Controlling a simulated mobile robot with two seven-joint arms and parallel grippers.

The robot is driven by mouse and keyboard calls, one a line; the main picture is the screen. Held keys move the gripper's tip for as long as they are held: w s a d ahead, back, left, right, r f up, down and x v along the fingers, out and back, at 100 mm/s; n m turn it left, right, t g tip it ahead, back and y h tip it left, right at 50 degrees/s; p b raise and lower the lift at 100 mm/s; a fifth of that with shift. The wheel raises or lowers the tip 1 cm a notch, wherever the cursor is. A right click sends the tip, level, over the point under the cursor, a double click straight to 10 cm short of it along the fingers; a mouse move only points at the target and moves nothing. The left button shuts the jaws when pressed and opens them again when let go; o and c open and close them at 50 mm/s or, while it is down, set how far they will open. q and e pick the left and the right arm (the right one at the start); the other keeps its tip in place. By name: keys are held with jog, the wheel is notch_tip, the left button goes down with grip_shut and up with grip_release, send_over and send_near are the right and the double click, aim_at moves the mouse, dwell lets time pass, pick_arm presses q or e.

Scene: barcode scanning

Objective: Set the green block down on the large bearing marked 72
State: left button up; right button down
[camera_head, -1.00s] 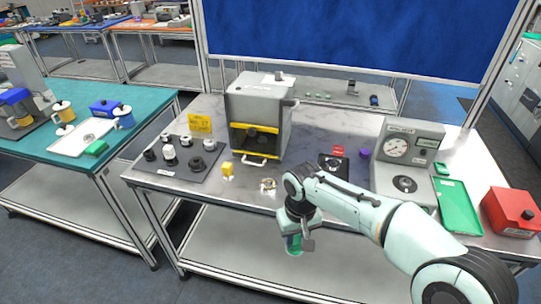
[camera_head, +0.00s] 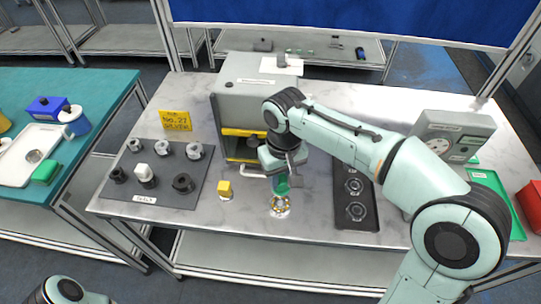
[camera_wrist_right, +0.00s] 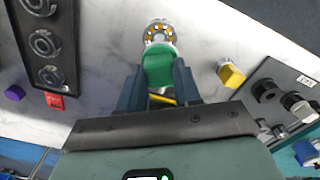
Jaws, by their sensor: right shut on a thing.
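My right gripper (camera_head: 283,176) is shut on the green block (camera_head: 281,187) and holds it upright just above the large bearing (camera_head: 280,208). The bearing is a metal ring with brass-coloured balls, lying near the table's front edge; its marking is not legible. In the right wrist view the green block (camera_wrist_right: 158,66) sits between the fingers of the gripper (camera_wrist_right: 160,92) and hides part of the bearing (camera_wrist_right: 159,31). I cannot tell whether block and bearing touch. My left gripper is not in view.
A yellow block (camera_head: 224,186) on a small metal ring stands left of the bearing. A dark tray with several black and silver parts (camera_head: 155,172) lies further left. A grey machine (camera_head: 250,100) stands behind. A black panel with round parts (camera_head: 355,193) lies to the right.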

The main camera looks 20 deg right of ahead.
aim_at(281, 189)
jog(key=shift+f, duration=0.1)
jog(key=shift+s+f+b, duration=0.25)
jog(key=shift+f+b, duration=0.5)
jog(key=shift+f, duration=0.05)
jog(key=shift+f+b, duration=0.75)
jog(key=shift+f, duration=0.15)
jog(key=shift+f+b, duration=0.3)
jog(key=shift+f, duration=0.25)
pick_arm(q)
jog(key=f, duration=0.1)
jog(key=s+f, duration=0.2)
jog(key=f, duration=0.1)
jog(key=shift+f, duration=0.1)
pick_arm(e)
jog(key=shift+w+f, duration=0.15)
pick_arm(q)
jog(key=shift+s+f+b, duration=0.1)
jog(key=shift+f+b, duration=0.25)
jog(key=shift+b, duration=0.05)
pick_arm(e)
jog(key=shift+f, duration=1.1)
